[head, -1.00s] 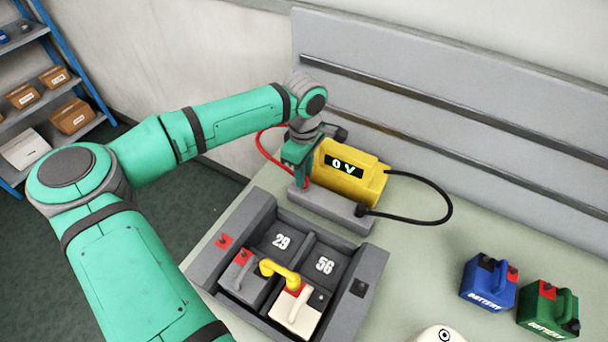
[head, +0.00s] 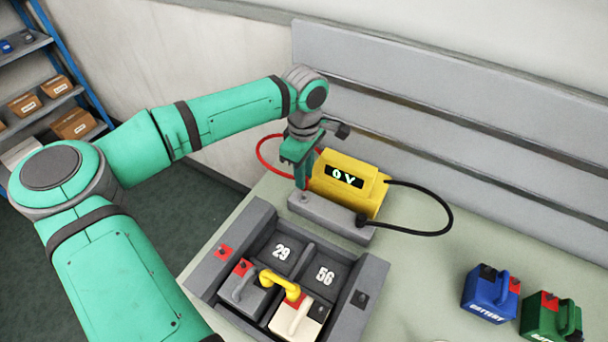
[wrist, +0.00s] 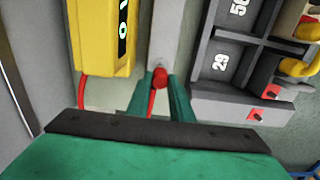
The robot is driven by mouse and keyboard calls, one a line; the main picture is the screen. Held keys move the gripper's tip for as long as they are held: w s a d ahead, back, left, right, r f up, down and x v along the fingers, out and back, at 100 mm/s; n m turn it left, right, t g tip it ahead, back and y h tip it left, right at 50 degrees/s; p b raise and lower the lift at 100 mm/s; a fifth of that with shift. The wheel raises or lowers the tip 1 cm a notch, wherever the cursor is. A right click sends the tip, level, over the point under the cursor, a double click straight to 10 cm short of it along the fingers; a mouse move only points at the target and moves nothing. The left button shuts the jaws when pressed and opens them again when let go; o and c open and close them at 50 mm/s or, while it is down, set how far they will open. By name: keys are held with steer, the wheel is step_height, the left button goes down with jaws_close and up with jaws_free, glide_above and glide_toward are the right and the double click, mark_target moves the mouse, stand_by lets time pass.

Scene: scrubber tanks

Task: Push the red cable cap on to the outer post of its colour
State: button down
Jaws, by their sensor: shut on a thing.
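My gripper (head: 302,184) is shut on the red cable cap (wrist: 159,78), at the left end of the grey holder below the yellow meter. In the head view the fingers mostly hide the cap; in the wrist view it shows between the fingertips, with its red cable (wrist: 152,104) running back. The red outer post (head: 223,252) is on the left rim of the grey tray (head: 203,272); it also shows in the wrist view (wrist: 257,115), right of my gripper and apart from the cap.
The yellow meter (head: 362,190) reads 0 V, with the black cap (head: 362,219) on the grey holder (head: 325,215). A yellow link (head: 280,280) joins a grey battery (head: 236,290) and a white battery (head: 292,322). A black outer post (head: 360,298) is on the right rim. Blue (head: 490,292) and green (head: 553,318) batteries stand right.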

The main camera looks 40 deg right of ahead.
steer(key=shift+r+m, duration=1)
steer(key=shift+r, duration=1.35)
glide_above(242, 262)
steer(key=shift+f, duration=2.25)
steer(key=shift+f, duration=0.9)
